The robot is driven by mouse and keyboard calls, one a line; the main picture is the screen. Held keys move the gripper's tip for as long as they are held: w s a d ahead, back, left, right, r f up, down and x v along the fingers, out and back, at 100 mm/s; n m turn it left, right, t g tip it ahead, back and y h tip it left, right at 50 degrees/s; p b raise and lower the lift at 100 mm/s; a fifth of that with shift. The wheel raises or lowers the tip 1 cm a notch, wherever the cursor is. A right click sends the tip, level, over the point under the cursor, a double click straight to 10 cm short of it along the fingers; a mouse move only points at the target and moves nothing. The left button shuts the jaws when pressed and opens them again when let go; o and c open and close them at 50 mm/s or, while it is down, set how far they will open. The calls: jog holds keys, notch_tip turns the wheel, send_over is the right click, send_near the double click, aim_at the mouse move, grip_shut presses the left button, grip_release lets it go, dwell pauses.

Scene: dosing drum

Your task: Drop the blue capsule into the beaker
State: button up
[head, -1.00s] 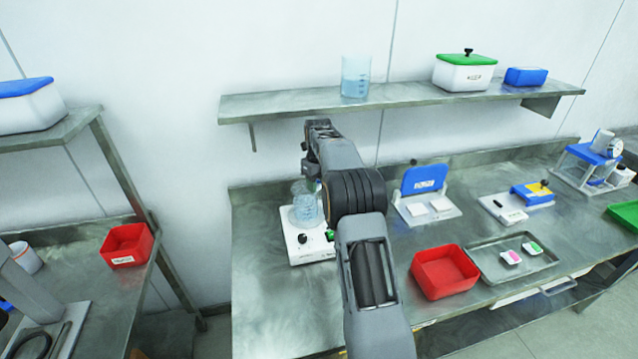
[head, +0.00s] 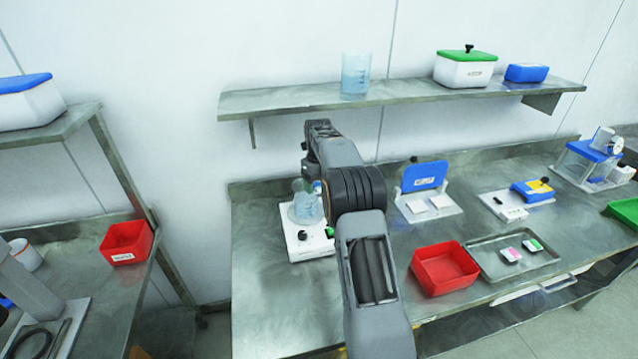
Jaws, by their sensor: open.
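A clear beaker (head: 306,208) with pale blue liquid stands on a white stirrer-like device (head: 305,243) with a dark knob and a green button, at the left of the bench. My gripper (head: 315,184) is open, over or just behind the beaker's top; my arm hides most of it. A tiny blue spot shows beside it, too small to tell if it is the blue capsule. I cannot make out the capsule anywhere else. Another beaker (head: 355,76) with bluish contents stands on the wall shelf.
A red bin (head: 444,268) and a metal tray (head: 480,262) with pink and green labelled pieces lie to the right. A blue-backed stand (head: 425,177) is behind them. The shelf (head: 290,103) overhangs the bench. The bench's front left is clear. Another red bin (head: 127,243) sits on the left table.

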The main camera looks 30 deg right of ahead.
aim_at(318, 187)
notch_tip(318, 187, up, 8)
jog(key=shift+f, duration=0.25)
jog(key=s+a+n+t, duration=0.1)
jog(key=s+a+n, duration=0.4)
jog(key=s+n, duration=0.5)
jog(key=s+a+n+t, duration=0.2)
jog(key=s+a+n, duration=0.3)
jog(key=s+n, duration=0.6)
jog(key=s+a+r+n+t, duration=0.1)
jog(key=s+a+n, duration=0.5)
jog(key=s+n, duration=0.5)
jog(key=shift+n+t, duration=0.4)
jog(key=shift+n, duration=0.5)
